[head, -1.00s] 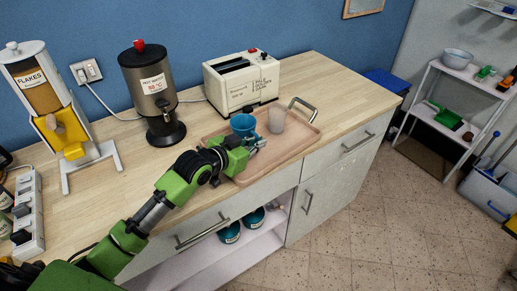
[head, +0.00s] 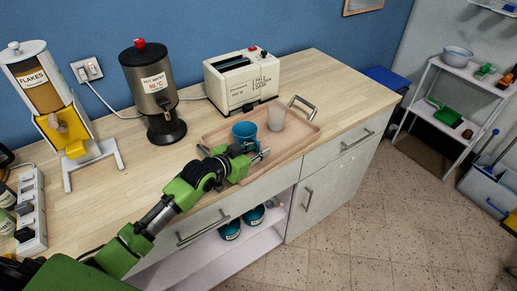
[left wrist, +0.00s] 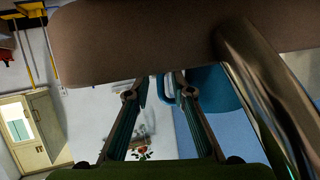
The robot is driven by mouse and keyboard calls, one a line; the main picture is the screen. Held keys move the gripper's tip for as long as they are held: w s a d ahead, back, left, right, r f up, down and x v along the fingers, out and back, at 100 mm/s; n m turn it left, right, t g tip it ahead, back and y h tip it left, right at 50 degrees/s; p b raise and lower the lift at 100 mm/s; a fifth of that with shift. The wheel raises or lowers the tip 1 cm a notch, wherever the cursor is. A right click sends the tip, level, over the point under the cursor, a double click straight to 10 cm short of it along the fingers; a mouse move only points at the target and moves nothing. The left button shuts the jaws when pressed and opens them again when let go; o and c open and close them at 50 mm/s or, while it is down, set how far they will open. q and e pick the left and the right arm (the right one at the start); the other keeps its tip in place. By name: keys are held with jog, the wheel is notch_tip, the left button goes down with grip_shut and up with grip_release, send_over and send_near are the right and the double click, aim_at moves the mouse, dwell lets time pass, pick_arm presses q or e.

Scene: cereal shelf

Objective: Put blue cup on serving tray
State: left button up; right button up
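The blue cup (head: 245,134) stands upright on the pinkish-brown serving tray (head: 290,143), towards its left part. My left gripper (head: 261,164) is just in front of the cup, low over the tray's front side, with its fingers spread and nothing between them. In the left wrist view its two fingers (left wrist: 154,82) are apart, and part of the blue cup (left wrist: 212,88) shows just beyond the right finger. The wide brown band at the top there appears to be the tray (left wrist: 140,40). My right gripper is not in view.
Behind are a toaster (head: 241,80) and hot water dispenser (head: 152,92); a flakes dispenser (head: 45,90) is at left. The counter (head: 345,97) is clear right of the tray.

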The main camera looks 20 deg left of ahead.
pick_arm(q)
jog(key=shift+r, duration=0.15)
jog(key=b+v, duration=0.1)
jog(key=v, duration=0.9)
jog(key=shift+s+a, duration=0.1)
jog(key=shift+s, duration=0.2)
jog(key=shift+s+a+r, duration=0.2)
jog(key=shift+s+r, duration=0.2)
jog(key=shift+s, duration=0.2)
